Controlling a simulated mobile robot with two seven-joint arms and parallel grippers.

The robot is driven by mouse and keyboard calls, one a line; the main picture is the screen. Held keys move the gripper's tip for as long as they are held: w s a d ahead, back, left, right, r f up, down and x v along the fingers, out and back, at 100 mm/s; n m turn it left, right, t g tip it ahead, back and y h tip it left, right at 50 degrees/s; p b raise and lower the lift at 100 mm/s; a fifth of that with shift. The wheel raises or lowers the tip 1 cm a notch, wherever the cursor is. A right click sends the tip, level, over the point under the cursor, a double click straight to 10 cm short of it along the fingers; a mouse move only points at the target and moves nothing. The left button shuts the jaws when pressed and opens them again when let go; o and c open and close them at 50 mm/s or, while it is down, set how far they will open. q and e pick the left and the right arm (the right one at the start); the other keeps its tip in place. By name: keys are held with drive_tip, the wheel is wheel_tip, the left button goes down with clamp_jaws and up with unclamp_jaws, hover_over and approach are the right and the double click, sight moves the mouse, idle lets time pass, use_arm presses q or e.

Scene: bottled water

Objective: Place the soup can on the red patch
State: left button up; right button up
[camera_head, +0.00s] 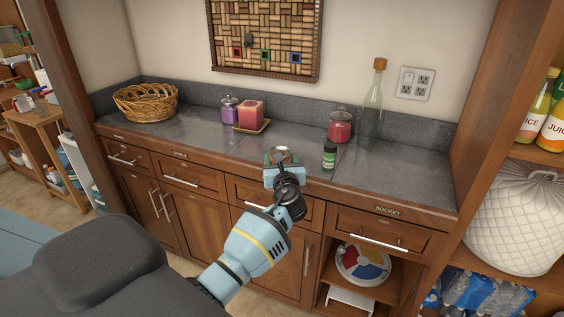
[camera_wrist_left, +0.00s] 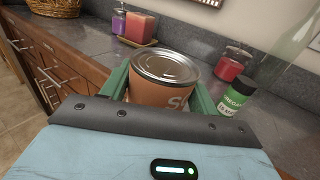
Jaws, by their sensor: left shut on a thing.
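The soup can (camera_head: 283,152) has a silver lid and an orange-brown label, seen close up in the left wrist view (camera_wrist_left: 163,92). My left gripper (camera_head: 283,158) is shut on it, with green fingers on both sides of the can in the wrist view (camera_wrist_left: 161,95). The can is upright at the counter's front edge; I cannot tell whether it touches the counter. No red patch shows clearly on the counter. A round board (camera_head: 363,265) with red, blue, yellow and white sections stands on the open shelf below. My right gripper is not in view.
A green-labelled spice jar (camera_head: 329,157) stands close right of the can. A red jar (camera_head: 340,127), a glass bottle (camera_head: 371,108), a pink candle (camera_head: 251,114), a purple jar (camera_head: 229,110) and a basket (camera_head: 146,103) stand further back. The counter's right end (camera_head: 410,175) is clear.

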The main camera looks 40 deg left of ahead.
use_arm(q)
drive_tip(key=shift+s+d+r, duration=0.1)
drive_tip(key=shift+s, duration=0.15)
idle(0.3)
